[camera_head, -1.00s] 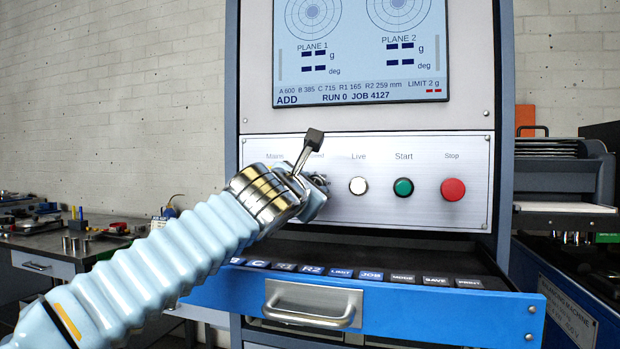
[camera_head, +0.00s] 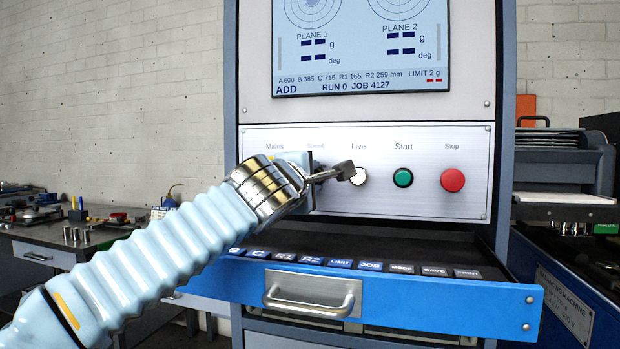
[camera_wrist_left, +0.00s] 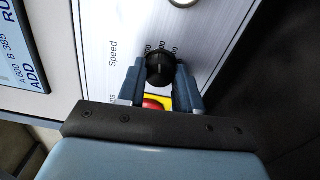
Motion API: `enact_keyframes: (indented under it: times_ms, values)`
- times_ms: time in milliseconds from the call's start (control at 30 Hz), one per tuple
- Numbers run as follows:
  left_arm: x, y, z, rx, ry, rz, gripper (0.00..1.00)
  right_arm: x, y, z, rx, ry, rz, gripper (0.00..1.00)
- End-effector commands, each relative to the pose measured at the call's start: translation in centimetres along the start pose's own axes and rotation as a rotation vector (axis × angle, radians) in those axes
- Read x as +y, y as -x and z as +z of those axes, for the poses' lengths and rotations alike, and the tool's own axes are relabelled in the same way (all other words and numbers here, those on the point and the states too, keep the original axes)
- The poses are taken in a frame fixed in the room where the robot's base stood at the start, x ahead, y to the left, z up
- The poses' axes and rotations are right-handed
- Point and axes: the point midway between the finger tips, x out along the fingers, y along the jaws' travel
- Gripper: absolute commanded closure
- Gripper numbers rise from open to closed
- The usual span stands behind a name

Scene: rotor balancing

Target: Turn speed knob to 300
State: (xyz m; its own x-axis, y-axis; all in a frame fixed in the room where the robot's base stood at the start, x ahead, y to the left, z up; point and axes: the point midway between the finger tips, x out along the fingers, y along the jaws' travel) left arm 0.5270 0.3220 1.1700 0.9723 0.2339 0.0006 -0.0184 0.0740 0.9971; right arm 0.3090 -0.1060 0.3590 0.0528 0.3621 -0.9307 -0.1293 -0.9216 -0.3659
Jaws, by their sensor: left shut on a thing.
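The black round speed knob (camera_wrist_left: 160,69) shows in the left wrist view on the metal panel, beside the printed word Speed. Number marks ending in 00 ring it, but their first digits are hard to read. A light pointer line shows on its face. My left gripper (camera_wrist_left: 159,82) is shut on the knob, one finger on each side. In the head view my left gripper (camera_head: 309,182) is at the panel's left part and hides the knob. My right gripper is not in view.
Right of the knob on the panel are the white Live button (camera_head: 358,176), green Start button (camera_head: 403,177) and red Stop button (camera_head: 453,180). A red and yellow mains control (camera_wrist_left: 153,103) lies close to my fingers. An open blue drawer (camera_head: 450,305) juts out below.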

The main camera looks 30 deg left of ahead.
Motion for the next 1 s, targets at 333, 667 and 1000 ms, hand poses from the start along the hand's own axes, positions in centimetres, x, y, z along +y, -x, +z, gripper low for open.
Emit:
enact_keyframes:
  times_ms: [333, 667, 1000]
  values:
    - [-0.17, -0.03, 0.11, -0.002, -0.092, -0.003, 0.96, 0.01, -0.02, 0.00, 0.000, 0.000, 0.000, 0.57]
    - [-0.21, -0.04, 0.11, -0.001, -0.100, -0.004, 0.96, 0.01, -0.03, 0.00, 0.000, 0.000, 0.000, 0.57]
    - [-0.14, -0.03, 0.06, -0.001, -0.099, -0.003, 0.40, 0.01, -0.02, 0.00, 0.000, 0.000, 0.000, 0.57]
